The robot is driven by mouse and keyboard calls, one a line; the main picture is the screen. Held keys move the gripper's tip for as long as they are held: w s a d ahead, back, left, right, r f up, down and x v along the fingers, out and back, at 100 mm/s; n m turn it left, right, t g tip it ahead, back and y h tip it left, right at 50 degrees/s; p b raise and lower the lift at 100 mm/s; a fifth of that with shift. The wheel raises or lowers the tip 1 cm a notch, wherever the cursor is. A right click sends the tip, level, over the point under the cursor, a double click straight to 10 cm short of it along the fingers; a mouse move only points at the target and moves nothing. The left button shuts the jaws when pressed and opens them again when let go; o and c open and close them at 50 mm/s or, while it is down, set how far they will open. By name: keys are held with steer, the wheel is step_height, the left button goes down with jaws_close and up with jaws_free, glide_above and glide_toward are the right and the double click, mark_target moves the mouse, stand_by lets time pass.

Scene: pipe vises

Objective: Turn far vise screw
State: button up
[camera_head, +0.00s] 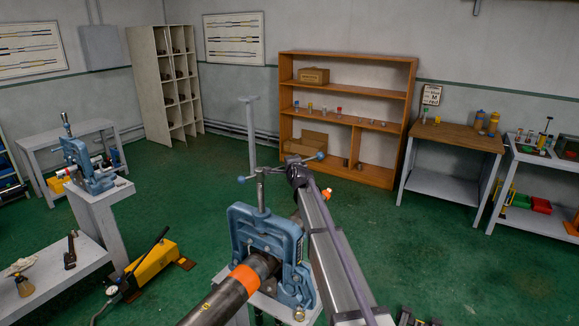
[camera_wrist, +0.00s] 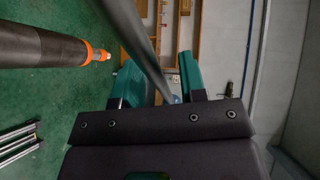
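Two blue pipe vises show in the head view. The farther vise (camera_head: 90,167) stands on a grey pedestal at the left, its upright screw (camera_head: 67,127) on top and a pipe in it. The nearer vise (camera_head: 267,232) is at the centre, with a dark pipe (camera_head: 225,296) with an orange band in it. Its T-handle (camera_head: 272,171) has blue ends. My gripper (camera_head: 298,174) is beside that handle, far from the left vise. In the wrist view its teal fingers (camera_wrist: 160,72) are apart, with a grey bar (camera_wrist: 145,48) running between them; contact is unclear.
A yellow hydraulic pump (camera_head: 152,263) lies on the green floor between the vises. A white bench (camera_head: 55,282) is at the front left. A wooden shelf (camera_head: 345,56) and a workbench (camera_head: 455,137) stand along the back. The floor behind the vises is mostly clear, apart from a thin grey stand (camera_head: 250,130).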

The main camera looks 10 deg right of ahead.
steer(key=s+r+p, duration=0.2)
steer(key=s, duration=0.8)
steer(key=shift+s, duration=0.35)
steer(key=w+d+f+m+g+y, duration=0.1)
steer(key=d, duration=0.7)
steer(key=w+a+n+y, duration=0.1)
steer(key=w+a, duration=0.1)
steer(key=w, duration=0.1)
steer(key=w+a+n+y+b, duration=0.1)
steer(key=w+a+n+y, duration=0.1)
steer(key=w+a, duration=0.1)
steer(key=w+a+f+n+y+b, duration=0.1)
steer(key=w+a+y, duration=0.1)
steer(key=w+a, duration=0.1)
steer(key=shift+w+f+n+g, duration=0.1)
steer(key=shift+w+n+g, duration=0.2)
steer(key=shift+w+n, duration=0.1)
steer(key=shift+s, duration=0.1)
jaws_close()
